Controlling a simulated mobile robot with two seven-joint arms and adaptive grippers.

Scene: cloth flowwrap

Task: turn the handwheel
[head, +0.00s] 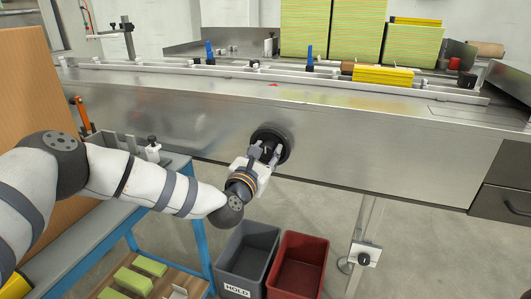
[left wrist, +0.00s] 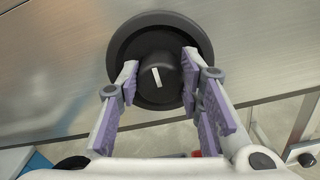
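The handwheel (head: 285,143) is a round black wheel on the front panel of the steel machine. In the left wrist view the handwheel (left wrist: 122,45) has a dark raised hub (left wrist: 168,83) with a white mark, tilted slightly from upright. My left gripper (head: 266,152) is at the wheel. In the left wrist view the fingers of my left gripper (left wrist: 160,80) stand on both sides of the hub, very close to it. I cannot tell whether they touch it. My right gripper is not in view.
Below the wheel stand a grey bin (head: 232,271) marked HOLD and a red bin (head: 299,262). A blue-framed table (head: 105,212) is at the left, under my left arm. A drawer unit (head: 500,203) is at the right.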

